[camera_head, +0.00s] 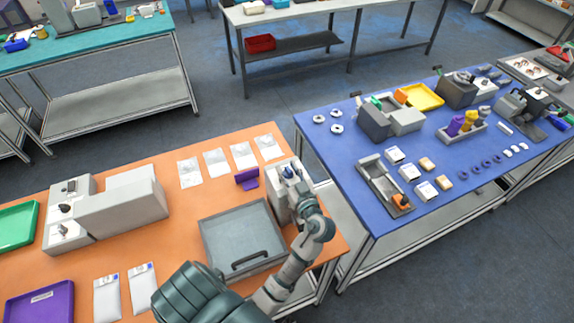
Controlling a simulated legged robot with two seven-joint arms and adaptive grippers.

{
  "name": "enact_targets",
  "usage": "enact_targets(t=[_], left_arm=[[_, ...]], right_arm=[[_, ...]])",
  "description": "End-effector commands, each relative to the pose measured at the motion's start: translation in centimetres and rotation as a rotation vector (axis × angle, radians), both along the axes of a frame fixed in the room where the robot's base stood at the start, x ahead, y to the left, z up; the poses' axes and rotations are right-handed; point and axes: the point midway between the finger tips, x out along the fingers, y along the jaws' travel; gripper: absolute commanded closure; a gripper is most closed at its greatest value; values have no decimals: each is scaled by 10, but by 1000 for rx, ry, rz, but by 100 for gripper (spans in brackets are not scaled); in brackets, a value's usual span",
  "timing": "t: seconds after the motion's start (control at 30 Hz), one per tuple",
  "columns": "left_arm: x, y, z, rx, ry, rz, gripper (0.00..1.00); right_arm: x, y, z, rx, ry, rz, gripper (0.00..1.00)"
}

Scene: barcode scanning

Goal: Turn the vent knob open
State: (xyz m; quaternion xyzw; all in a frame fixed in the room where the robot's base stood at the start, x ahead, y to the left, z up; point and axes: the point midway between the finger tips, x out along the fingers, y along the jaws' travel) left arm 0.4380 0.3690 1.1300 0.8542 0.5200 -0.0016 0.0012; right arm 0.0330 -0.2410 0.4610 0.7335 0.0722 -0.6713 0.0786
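My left gripper (289,173) is at the top of a narrow light-grey box (276,208) at the right edge of the orange table. My own arm comes up from the bottom of the picture and bends over the box, covering part of it. The fingers are small and partly hidden, so I cannot tell whether they are open or shut, or whether they touch a knob. No vent knob shows clearly at the box. A grey-white machine (125,210) with small dark fittings on its left part stands on the left of the orange table. My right gripper is not in view.
A grey tray with a dark handle (222,228) lies left of the box on the orange table (182,255). White packets (216,162) and a purple holder (247,179) are behind it. The blue table (330,160), with several items, stands to the right across a narrow gap.

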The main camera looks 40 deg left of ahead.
Motion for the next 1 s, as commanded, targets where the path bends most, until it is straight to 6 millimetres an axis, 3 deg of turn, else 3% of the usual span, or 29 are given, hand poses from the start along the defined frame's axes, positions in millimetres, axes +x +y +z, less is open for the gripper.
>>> enact_targets(t=[0.17, 0.3, 0.33, 0.63, 1.0], left_arm=[[1, -5, 1, 3, 1, -1, 62], [1, -9, 2, 7, 1, -1, 98], [1, -9, 2, 7, 1, -1, 100], [2, -4, 1, 1, 0, -7, 100], [1, -1, 1, 1, -3, -67, 100]], right_arm=[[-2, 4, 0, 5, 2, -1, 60], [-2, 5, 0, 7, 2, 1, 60], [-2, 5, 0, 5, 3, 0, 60], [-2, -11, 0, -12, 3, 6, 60], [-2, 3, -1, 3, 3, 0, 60]])
